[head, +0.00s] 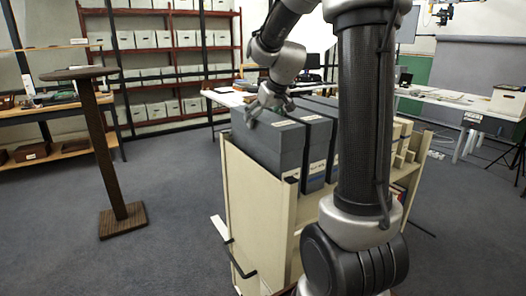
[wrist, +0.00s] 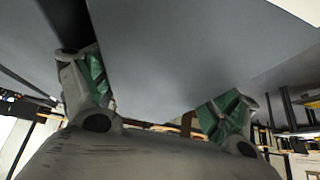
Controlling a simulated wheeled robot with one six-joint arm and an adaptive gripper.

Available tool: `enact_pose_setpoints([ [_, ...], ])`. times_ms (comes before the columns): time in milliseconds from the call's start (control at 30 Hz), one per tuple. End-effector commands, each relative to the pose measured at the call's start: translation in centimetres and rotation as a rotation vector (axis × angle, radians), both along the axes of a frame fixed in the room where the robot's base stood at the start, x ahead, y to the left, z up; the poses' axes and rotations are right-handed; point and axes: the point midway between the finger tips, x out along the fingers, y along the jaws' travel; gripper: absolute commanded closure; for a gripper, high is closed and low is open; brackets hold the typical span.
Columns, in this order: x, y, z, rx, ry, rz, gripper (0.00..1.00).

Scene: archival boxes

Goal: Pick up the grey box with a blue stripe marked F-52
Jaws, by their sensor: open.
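Large grey boxes stand upright in a row on a cream cart. The nearest grey box (head: 268,143) is at the left end of the row, with a pale label on its narrow face. Beside it stands another grey box (head: 318,143) with a label and a bluish band low on its face. The label text is too small to read, so I cannot tell which is F-52. My gripper (head: 268,106) is open over the top of the nearest box. In the wrist view, its green-padded fingers (wrist: 155,95) are spread before a broad grey box surface (wrist: 180,50); contact is unclear.
The cream cart (head: 252,205) holds the row, with smaller cream boxes at its right. A brown pedestal stand (head: 113,160) is to the left. Red shelves (head: 182,62) with pale boxes line the back wall. Carpeted floor is clear between stand and cart.

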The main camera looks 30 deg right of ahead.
Motion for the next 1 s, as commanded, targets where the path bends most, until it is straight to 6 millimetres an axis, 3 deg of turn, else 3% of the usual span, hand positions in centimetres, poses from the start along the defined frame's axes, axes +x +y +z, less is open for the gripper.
enact_pose_setpoints([
  [133,0.0,0.0,0.0,0.0,0.0,0.0,0.14],
  [500,0.0,0.0,0.1,0.0,0.0,0.0,0.81],
  [567,0.0,0.0,0.2,-0.001,-0.004,-0.001,0.9],
  [833,0.0,0.0,0.4,-0.001,-0.004,-0.001,0.9],
  [1000,0.1,0.0,1.4,-0.001,-0.007,0.0,0.9],
])
